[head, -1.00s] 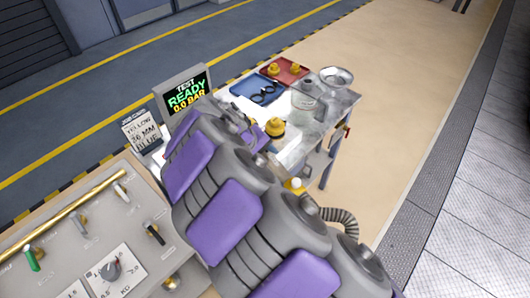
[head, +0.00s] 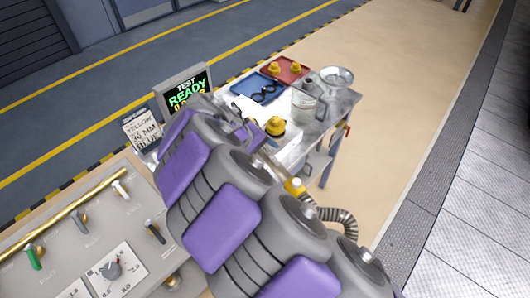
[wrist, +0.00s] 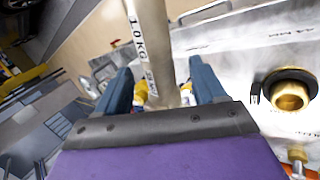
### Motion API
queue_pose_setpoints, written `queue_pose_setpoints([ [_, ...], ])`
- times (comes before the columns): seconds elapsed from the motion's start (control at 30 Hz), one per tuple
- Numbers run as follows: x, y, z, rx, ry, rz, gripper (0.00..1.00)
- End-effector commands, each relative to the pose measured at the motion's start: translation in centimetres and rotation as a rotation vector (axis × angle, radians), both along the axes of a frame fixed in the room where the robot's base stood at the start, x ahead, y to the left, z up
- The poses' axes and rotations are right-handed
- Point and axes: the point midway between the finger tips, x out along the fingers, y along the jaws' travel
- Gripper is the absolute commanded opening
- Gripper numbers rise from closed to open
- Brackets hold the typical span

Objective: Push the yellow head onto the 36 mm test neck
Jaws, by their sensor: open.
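In the head view a yellow head (head: 275,126) stands on a dark base on the bench, to the right of my wrist. My gripper's fingertips are hidden behind my arm in that view. In the wrist view my gripper (wrist: 163,86) is open, its two dark blue fingers spread apart. Yellow parts (wrist: 141,93) show between the fingers, partly hidden by a pale post lettered "1.0 KG" (wrist: 150,40). I cannot tell whether a finger touches them. A brass neck (wrist: 290,97) with a black collar stands at the right, near a "44 MM" mark. I cannot make out a 36 mm label on the bench.
A red tray (head: 302,75) holds yellow pieces; a blue tray (head: 240,86) holds dark rings. A clear jug (head: 306,105) and metal bowl (head: 337,77) stand behind. A screen (head: 190,90) reads "READY". A card (head: 142,130) reads "YELLOW 36 MM BLUE".

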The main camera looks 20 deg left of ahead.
Motion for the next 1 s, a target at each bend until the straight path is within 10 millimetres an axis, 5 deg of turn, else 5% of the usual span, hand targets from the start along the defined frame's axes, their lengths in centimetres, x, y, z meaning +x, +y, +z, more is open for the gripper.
queue_pose_setpoints([
  [0.6, -5.5, 4.6, 10.9, 0.002, -0.001, 0.002, 0.70],
  [1.0, -6.5, 5.2, 12.5, -0.001, 0.001, -0.001, 0.70],
])
